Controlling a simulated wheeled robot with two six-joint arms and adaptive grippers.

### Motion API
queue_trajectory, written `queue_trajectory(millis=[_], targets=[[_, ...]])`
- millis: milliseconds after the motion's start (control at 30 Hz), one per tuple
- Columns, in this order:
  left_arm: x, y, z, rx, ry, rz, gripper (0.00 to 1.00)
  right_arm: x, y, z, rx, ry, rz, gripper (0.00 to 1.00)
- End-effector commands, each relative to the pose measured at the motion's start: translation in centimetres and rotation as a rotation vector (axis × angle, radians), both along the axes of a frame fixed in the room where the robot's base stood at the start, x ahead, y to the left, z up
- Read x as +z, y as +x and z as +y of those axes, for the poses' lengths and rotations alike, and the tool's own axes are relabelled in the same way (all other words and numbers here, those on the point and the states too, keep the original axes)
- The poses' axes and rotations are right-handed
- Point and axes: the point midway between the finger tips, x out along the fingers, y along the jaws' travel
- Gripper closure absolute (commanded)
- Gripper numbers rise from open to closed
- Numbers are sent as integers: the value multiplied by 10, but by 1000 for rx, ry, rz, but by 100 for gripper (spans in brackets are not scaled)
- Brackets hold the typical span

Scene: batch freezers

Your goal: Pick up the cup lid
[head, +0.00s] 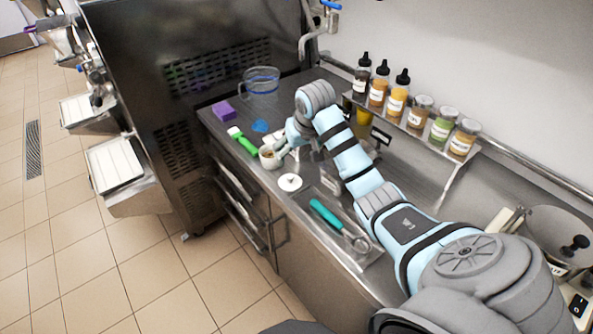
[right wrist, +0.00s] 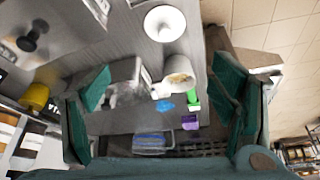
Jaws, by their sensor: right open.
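The cup lid (head: 290,183) is a white round disc lying flat on the steel counter, near its front edge. It also shows at the top of the right wrist view (right wrist: 165,22). A pale cup (head: 268,158) stands just behind it, also in the right wrist view (right wrist: 179,70). My right gripper (head: 287,147) is low over the counter, by the cup and behind the lid. In the right wrist view its teal fingers (right wrist: 161,80) are wide apart with nothing gripped. My left gripper is not in view.
A teal-handled scoop (head: 327,216) lies in a tray at the front right. A shelf (head: 420,131) of bottles and jars runs along the wall.

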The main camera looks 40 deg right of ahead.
Motion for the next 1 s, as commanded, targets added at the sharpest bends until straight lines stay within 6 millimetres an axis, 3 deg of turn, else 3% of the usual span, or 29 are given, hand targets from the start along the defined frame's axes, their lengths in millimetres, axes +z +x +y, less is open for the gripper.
queue_trajectory(millis=[200,600,700,867,1000], targets=[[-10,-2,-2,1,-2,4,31,-58,17,-5,-8,12,12,21],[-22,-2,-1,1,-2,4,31,-125,40,-10,-7,10,8,21],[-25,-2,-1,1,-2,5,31,-135,44,-12,-5,7,8,21],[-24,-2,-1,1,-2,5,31,-134,44,-12,-5,7,7,21],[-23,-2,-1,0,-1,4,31,-134,44,-12,-5,6,7,39]])
